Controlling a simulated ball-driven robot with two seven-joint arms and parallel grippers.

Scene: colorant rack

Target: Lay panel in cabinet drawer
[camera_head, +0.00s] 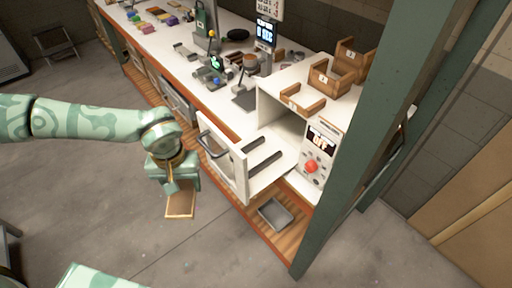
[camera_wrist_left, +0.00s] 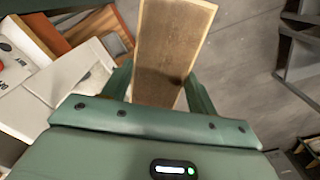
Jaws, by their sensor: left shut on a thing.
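A thin brown panel with a pale edge (camera_head: 181,204) hangs below my left gripper (camera_head: 174,184), which is shut on it. In the left wrist view the panel (camera_wrist_left: 172,42) stands out between the two green fingers (camera_wrist_left: 160,88). The white cabinet drawer (camera_head: 228,163) is pulled out toward the aisle, with a dark bar handle on its front and two dark slotted strips inside. The held panel is left of the drawer front and apart from it. My right gripper is not in view.
Wooden boxes (camera_head: 330,75) stand on top. A grey tray (camera_head: 275,213) lies on the lower wooden shelf. A green post (camera_head: 345,150) rises at right. Open floor lies left of the bench.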

